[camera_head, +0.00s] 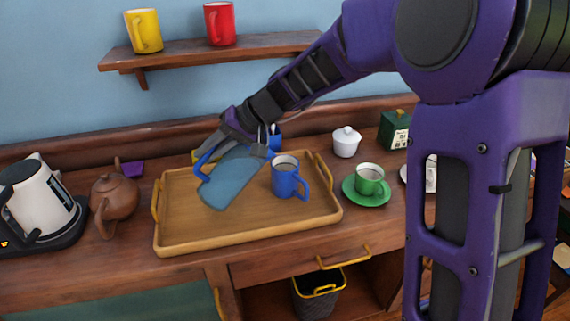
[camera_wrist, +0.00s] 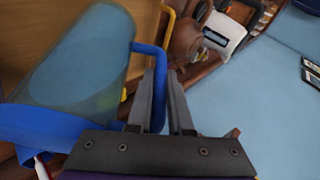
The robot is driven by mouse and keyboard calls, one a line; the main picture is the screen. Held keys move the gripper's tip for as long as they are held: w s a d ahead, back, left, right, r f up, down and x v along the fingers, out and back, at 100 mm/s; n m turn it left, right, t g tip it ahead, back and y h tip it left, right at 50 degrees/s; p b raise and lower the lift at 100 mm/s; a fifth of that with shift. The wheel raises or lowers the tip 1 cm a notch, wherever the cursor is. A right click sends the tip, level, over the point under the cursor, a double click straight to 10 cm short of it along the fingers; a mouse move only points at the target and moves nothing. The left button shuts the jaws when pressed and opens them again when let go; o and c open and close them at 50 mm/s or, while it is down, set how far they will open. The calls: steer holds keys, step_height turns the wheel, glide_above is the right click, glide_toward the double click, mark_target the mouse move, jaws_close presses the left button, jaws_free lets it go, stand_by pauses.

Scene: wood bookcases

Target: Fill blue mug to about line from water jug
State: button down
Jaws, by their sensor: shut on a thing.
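The water jug (camera_head: 232,182) is see-through blue with a blue handle (camera_head: 203,165). It is held tilted above the tray, its base low on the left. In the wrist view the jug (camera_wrist: 85,60) fills the upper left, its blue rim (camera_wrist: 45,130) nearest the camera. My gripper (camera_head: 208,148) is shut on the handle; its fingers (camera_wrist: 162,85) also show in the wrist view. The blue mug (camera_head: 287,184) stands upright on the tray, just right of the jug. Its opening is visible, but the water level and the line cannot be made out.
The wooden tray (camera_head: 190,243) has yellow handles. A brown teapot (camera_head: 115,198) and white kettle (camera_head: 42,200) stand left. A green cup (camera_head: 369,178) on its saucer, a white lidded pot (camera_head: 346,142) and a green box (camera_head: 394,130) stand right. A shelf (camera_head: 190,50) hangs above.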

steer(key=shift+w+d+r+y, duration=0.25)
steer(key=shift+d+r+y, duration=0.25)
steer(key=shift+r+y, duration=0.25)
stand_by(0.8)
steer(key=shift+w+d+r+m+g+y+p, duration=0.15)
steer(key=shift+d+r+m+g+y+p, duration=0.15)
steer(key=shift+r+y, duration=0.2)
steer(key=shift+w+d+r+m+g+y+p, duration=0.1)
steer(key=shift+w+d+r+m+y, duration=0.1)
steer(key=shift+d+r+y, duration=0.25)
stand_by(4.3)
